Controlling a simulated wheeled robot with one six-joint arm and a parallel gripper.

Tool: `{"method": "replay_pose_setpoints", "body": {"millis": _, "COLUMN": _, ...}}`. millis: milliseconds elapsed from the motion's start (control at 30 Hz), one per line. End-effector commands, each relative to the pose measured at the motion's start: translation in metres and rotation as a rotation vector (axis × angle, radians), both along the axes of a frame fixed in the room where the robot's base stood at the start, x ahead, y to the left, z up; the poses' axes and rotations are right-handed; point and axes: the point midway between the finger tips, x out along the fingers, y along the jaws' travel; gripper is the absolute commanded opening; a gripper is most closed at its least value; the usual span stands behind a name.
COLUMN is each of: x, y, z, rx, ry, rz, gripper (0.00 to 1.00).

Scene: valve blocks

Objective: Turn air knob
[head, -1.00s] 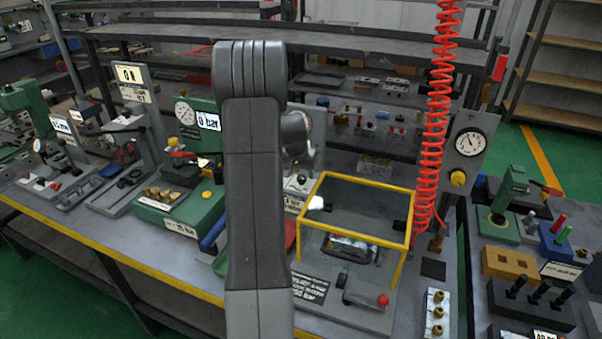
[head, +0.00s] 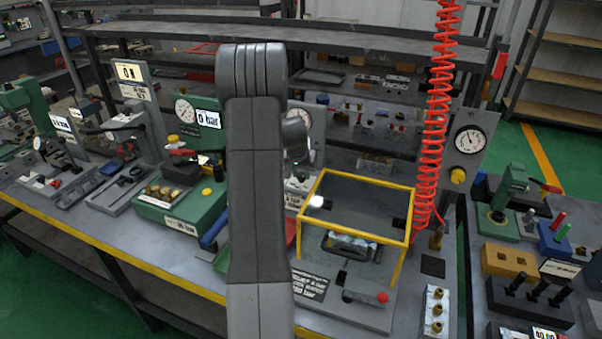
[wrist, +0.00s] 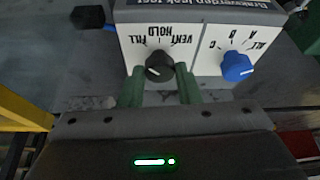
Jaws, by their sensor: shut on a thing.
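In the wrist view a round black knob (wrist: 159,66) sits on the front of a white panel (wrist: 190,40), under the upside-down words FILL, HOLD and VENT. My gripper (wrist: 160,88) has its two green fingers on either side of this knob and is shut on it. A blue knob (wrist: 236,66) marked A, B, C and ALL sits to the right, clear of the fingers. A pale mark shows on the black knob, but its exact setting is hard to read. In the head view my arm hides the gripper and the knob.
A yellow-framed guard box (head: 365,233) stands right of my arm, with a coiled red hose (head: 432,140) beyond it. A gauge panel with a yellow knob (head: 457,176) is at the right. The green pump unit (head: 185,205) stands left of my arm.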

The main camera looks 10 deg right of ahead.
Motion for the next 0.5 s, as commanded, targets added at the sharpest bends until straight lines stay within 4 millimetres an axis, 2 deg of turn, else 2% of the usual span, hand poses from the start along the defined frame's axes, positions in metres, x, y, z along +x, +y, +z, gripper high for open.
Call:
{"method": "replay_pose_setpoints", "body": {"millis": 267, "x": 0.0016, "y": 0.0017, "z": -0.0056, "rx": -0.001, "ry": -0.003, "rz": -0.113, "gripper": 0.07}}
{"method": "replay_pose_setpoints", "body": {"millis": 500, "x": 0.0027, "y": 0.0026, "z": -0.0062, "rx": -0.002, "ry": -0.003, "rz": -0.306, "gripper": 0.07}}
